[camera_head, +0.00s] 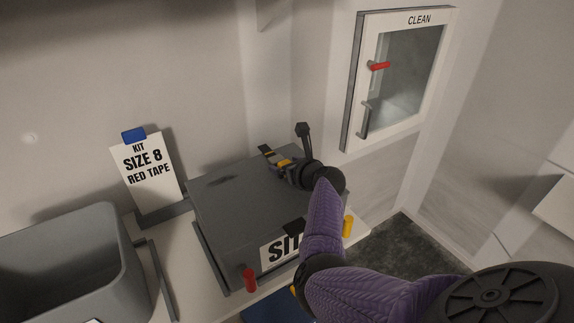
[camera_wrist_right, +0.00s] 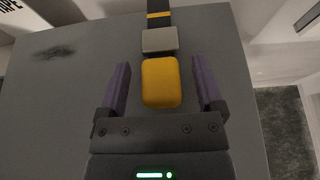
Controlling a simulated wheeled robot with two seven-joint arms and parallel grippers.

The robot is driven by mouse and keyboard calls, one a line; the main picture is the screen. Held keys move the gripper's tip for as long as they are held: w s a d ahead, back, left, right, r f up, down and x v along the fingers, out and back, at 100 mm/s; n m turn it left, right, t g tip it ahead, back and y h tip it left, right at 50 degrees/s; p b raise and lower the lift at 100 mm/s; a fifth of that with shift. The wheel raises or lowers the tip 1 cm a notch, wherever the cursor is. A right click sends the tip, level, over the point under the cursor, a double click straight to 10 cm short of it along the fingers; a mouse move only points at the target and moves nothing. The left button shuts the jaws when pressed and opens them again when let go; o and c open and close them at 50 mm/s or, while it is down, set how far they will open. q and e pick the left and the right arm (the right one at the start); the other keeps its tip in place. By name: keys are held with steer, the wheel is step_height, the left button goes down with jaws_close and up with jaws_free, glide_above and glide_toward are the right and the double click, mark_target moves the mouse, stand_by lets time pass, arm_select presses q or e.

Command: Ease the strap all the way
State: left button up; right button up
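The strap (camera_wrist_right: 158,18) is a dark band with a yellow stripe, on top of a grey case (camera_head: 222,207). In the right wrist view it runs to a pale grey buckle (camera_wrist_right: 160,41), with a rounded yellow tab (camera_wrist_right: 160,83) just below. My right gripper (camera_wrist_right: 160,66) is open, one finger on each side of the yellow tab, with a gap on both sides. In the head view my right gripper (camera_head: 285,166) is over the far right part of the case and partly hides the strap end (camera_head: 266,150). My left gripper is not in view.
A grey bin (camera_head: 70,260) stands at the left. A "KIT SIZE 8 RED TAPE" card (camera_head: 147,175) stands behind the case. A red handle (camera_head: 250,280) and a yellow piece (camera_head: 347,226) are at its edges. A "CLEAN" cabinet (camera_head: 400,80) hangs at right.

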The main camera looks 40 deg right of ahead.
steer(key=shift+s, duration=0.1)
steer(key=shift+s+r+p, duration=0.25)
steer(key=shift+p, duration=0.1)
steer(key=p+v, duration=0.3)
steer(key=v, duration=0.5)
steer(key=shift+s, duration=0.2)
steer(key=shift+s+a+r, duration=0.1)
steer(key=shift+s+r, duration=0.05)
steer(key=shift+s, duration=0.25)
